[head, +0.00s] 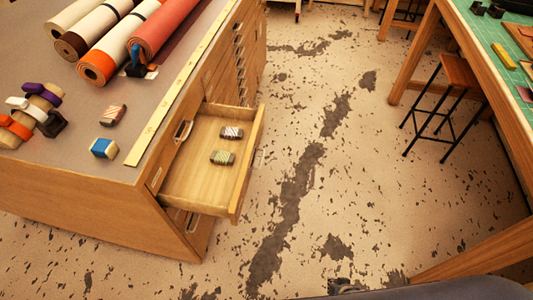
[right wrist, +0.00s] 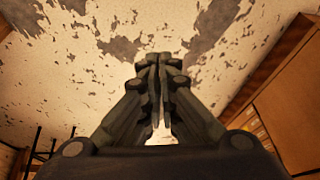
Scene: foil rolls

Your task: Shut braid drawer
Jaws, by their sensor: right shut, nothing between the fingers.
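The drawer's front panel (head: 248,168) faces right, over open floor. My right gripper (right wrist: 158,62) is shut and empty in the right wrist view. A dark part of it seems to show at the bottom edge of the head view, apart from the drawer. My left gripper is not in view.
Rolls (head: 125,40), a long ruler (head: 180,85), a blue-and-white block (head: 104,148) and several small items lie on the cabinet top. A stool (head: 447,90) and a green-topped table (head: 490,45) stand at right. The speckled floor between is clear.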

